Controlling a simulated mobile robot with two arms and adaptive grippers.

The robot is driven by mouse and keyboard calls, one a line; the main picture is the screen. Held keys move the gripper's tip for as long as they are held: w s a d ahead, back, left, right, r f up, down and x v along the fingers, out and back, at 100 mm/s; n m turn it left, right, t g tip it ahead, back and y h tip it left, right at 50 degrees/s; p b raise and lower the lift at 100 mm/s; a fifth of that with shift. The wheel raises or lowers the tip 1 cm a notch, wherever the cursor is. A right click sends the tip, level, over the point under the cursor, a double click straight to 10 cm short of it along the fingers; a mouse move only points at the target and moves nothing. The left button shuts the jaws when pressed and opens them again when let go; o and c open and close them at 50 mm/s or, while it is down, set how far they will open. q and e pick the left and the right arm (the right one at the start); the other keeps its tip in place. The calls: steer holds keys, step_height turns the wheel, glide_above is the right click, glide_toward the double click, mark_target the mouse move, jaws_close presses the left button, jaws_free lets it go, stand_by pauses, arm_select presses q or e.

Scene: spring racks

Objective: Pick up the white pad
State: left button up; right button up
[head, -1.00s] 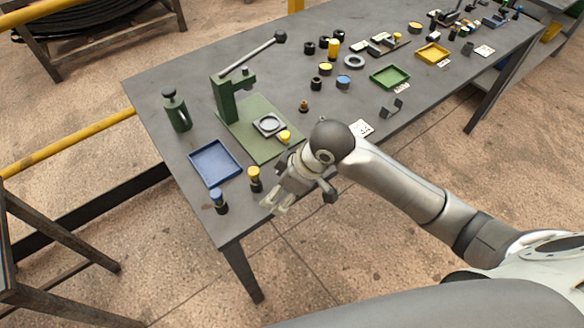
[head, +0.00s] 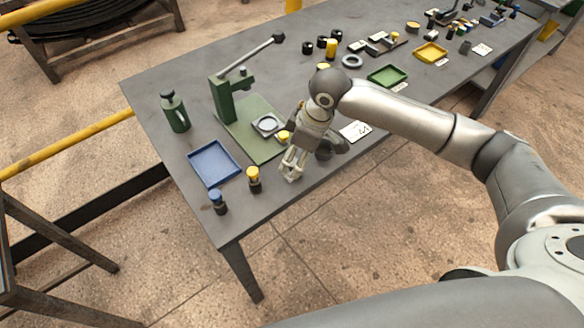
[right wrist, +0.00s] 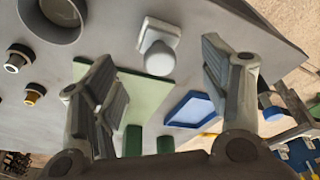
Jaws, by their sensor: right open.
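A white pad (right wrist: 160,45) shows in the right wrist view, with a squarish base and a rounded white knob. It lies on the grey table top, between the fingertips as seen in that view, with no visible contact. I cannot make it out in the head view, where my right arm covers part of the table. My right gripper (head: 291,170) is open and empty near the table's front edge, right of the yellow-capped bottle. Its two spread fingers also show in the right wrist view (right wrist: 158,58). My left gripper is not in view.
A green press (head: 226,100) stands on a green plate (head: 252,146), left of the gripper. A blue tray (head: 236,177), a yellow-capped bottle (head: 254,183) and a blue-capped bottle (head: 218,204) are near the front left. Green and yellow trays and small parts lie farther right.

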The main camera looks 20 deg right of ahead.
mark_target(295, 161)
steer(key=x, duration=0.5)
steer(key=shift+d+f+p, duration=0.15)
steer(key=shift+f+p, duration=0.2)
steer(key=shift+p, duration=0.05)
steer(key=shift+c, duration=0.4)
steer(key=c, duration=0.9)
steer(key=shift+r, duration=0.1)
